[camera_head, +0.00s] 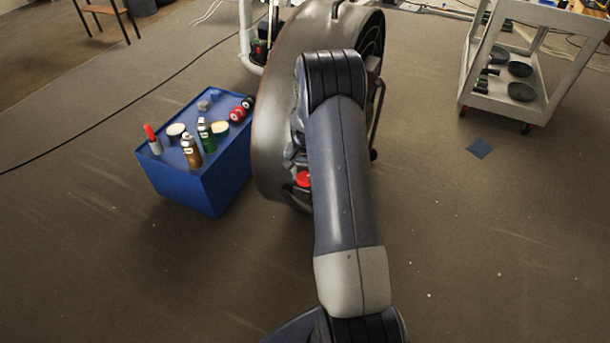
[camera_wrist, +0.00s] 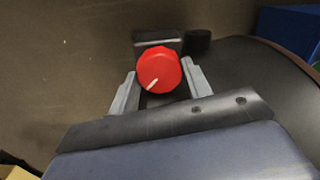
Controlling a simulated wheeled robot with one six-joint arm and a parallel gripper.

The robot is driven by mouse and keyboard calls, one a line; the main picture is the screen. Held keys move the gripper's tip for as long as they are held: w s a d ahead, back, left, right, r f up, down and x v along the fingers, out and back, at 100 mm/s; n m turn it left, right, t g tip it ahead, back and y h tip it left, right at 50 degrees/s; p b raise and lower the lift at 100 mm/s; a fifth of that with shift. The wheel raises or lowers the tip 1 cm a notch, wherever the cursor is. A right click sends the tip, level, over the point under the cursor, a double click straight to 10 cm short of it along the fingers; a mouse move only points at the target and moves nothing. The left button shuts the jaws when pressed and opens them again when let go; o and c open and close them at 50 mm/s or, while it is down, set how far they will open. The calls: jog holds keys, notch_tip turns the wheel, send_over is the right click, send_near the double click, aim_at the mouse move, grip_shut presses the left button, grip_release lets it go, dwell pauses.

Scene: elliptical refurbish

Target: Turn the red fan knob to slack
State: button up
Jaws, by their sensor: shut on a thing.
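The red fan knob (camera_wrist: 160,68) shows in the wrist view with a white pointer mark towards its lower left. My gripper (camera_wrist: 159,84) has one finger on each side of the knob and is shut on it. In the head view a small part of the red knob (camera_head: 303,180) shows at the left edge of my arm, low on the big dark drum fan (camera_head: 277,120). My arm hides most of the knob, the fingers and part of the fan in that view.
A blue box (camera_head: 190,187) with cans, bottles and jars on top stands left of the fan. A grey cart (camera_head: 545,18) with dark round items on its shelf stands at the upper right. The floor to the right of my arm is mostly clear.

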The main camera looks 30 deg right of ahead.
jog(key=n, duration=0.5)
jog(key=shift+n+b, duration=0.4)
jog(key=shift+w, duration=0.1)
dwell(0.3)
jog(key=o, duration=0.7)
